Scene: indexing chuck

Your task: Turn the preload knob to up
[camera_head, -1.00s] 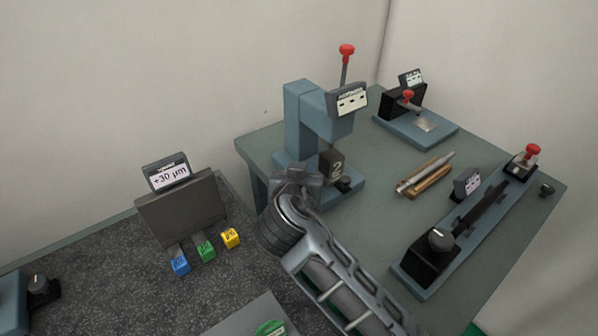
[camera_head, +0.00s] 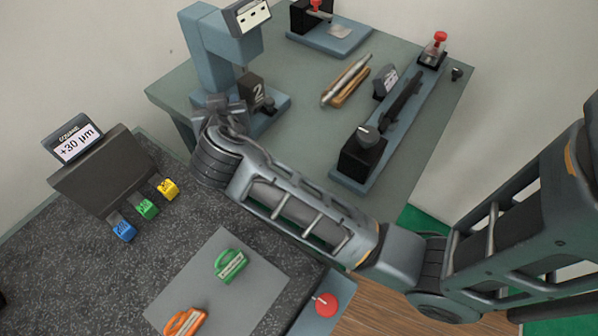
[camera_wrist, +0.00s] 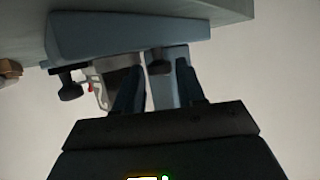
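A dark knob with a pale pointer mark (camera_head: 367,136) sits on a black block at the near end of a blue rail fixture. A smaller dark knob (camera_head: 268,105) sits at the base of the blue press, beside a dark block marked 2 (camera_head: 253,90). No readable label shows which is the preload knob. My gripper (camera_head: 218,112) is by the front left of the press base. In the wrist view, which looks inverted, its fingers (camera_wrist: 158,92) are apart, with a blue column and a dark knob-like part (camera_wrist: 158,66) beyond them. Another dark knob (camera_wrist: 70,86) is left of them.
The press column (camera_head: 213,50) stands close behind my gripper. A pale rod on a wooden rest (camera_head: 348,82) and a red-topped lever (camera_head: 439,38) are on the green table. A gauge reading +30 µm (camera_head: 76,147), coloured blocks and a grey plate with clips (camera_head: 200,300) lie on the dark bench.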

